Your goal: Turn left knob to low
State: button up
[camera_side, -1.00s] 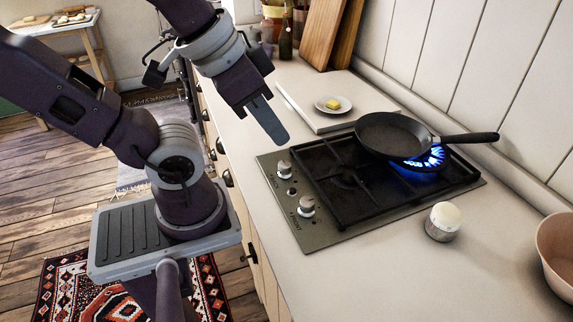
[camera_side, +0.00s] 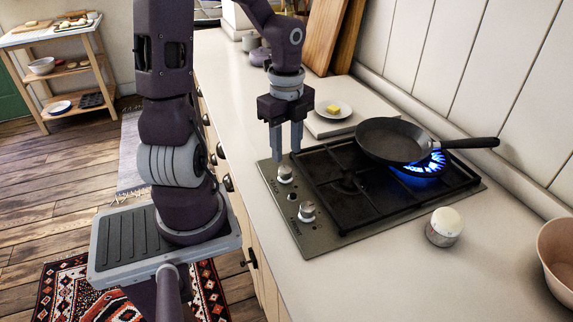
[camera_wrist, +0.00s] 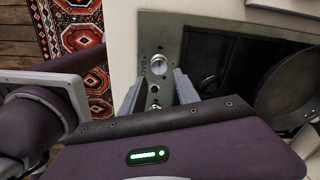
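The hob (camera_side: 325,235) has two silver knobs on its front strip. The left knob (camera_side: 285,174) is the farther one in the side view. The right knob (camera_side: 306,211) is nearer, with a small dark button between them. My gripper (camera_side: 287,157) points down just above the left knob, its fingers apart and empty. In the wrist view one knob (camera_wrist: 159,64) shows clearly ahead of the fingers; another (camera_wrist: 155,106) is partly hidden low between them. Contact with the left knob cannot be told.
A black frying pan (camera_side: 393,141) sits over a lit blue flame (camera_side: 432,164) at the back of the hob. A cream-topped jar (camera_side: 443,226) and a pinkish bowl (camera_side: 557,250) stand to the right. A plate (camera_side: 333,109) with butter lies on a white board behind.

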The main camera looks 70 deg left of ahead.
aim_at(287, 170)
notch_tip(287, 170, down, 6)
jog(key=shift+r, duration=0.2)
grip_shut()
